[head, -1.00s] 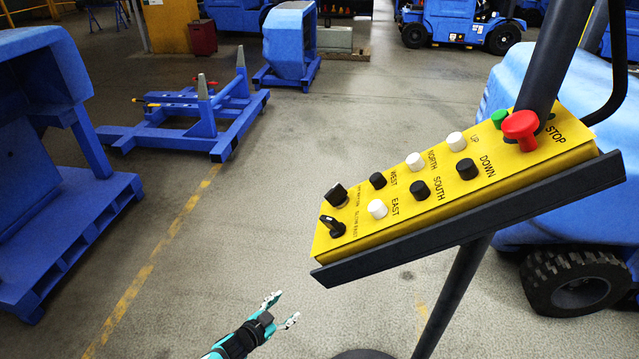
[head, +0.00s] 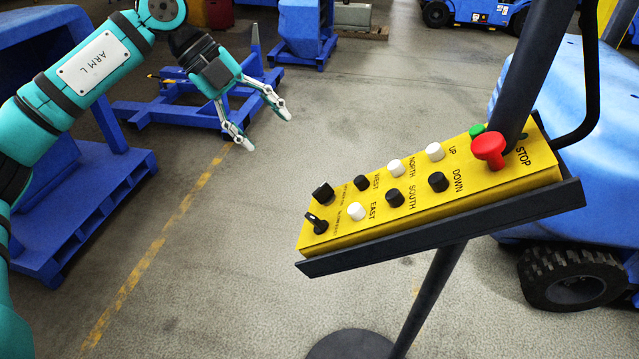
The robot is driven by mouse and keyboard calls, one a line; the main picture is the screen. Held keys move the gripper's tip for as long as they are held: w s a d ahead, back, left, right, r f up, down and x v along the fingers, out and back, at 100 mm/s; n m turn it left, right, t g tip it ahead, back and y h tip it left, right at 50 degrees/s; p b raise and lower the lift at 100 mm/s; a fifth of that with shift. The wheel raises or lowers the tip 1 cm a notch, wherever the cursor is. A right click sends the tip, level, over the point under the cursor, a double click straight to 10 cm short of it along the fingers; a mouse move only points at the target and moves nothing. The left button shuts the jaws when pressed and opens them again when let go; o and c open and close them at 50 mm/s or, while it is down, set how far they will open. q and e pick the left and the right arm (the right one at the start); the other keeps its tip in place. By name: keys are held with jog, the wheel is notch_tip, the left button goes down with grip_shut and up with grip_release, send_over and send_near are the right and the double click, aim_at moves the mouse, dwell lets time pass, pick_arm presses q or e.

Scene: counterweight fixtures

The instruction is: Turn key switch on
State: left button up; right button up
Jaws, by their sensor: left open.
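A yellow control panel (head: 440,205) sits tilted on a dark stand in the head view. At its left end are two black rotary switches, an upper one (head: 323,191) and a lower one (head: 316,223) with a pointed handle. The print beside them is too small to read, so I cannot tell which is the key switch. My left gripper (head: 266,127) is open and empty, up and to the left of the panel, apart from it. My right gripper is not in view.
The panel also carries a red STOP button (head: 489,150), a green button (head: 477,130) and several black and white buttons. A dark post (head: 540,70) rises behind its right end. Blue fixtures (head: 180,108) stand at the left. Open floor lies left of the panel.

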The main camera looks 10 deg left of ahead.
aim_at(320, 187)
pick_arm(q)
jog(key=p+x, duration=0.4)
jog(key=x, duration=1.2)
jog(key=shift+a+f, duration=0.1)
jog(key=shift+d+f, duration=0.3)
jog(key=shift+f, duration=0.15)
jog(key=c, duration=1.2)
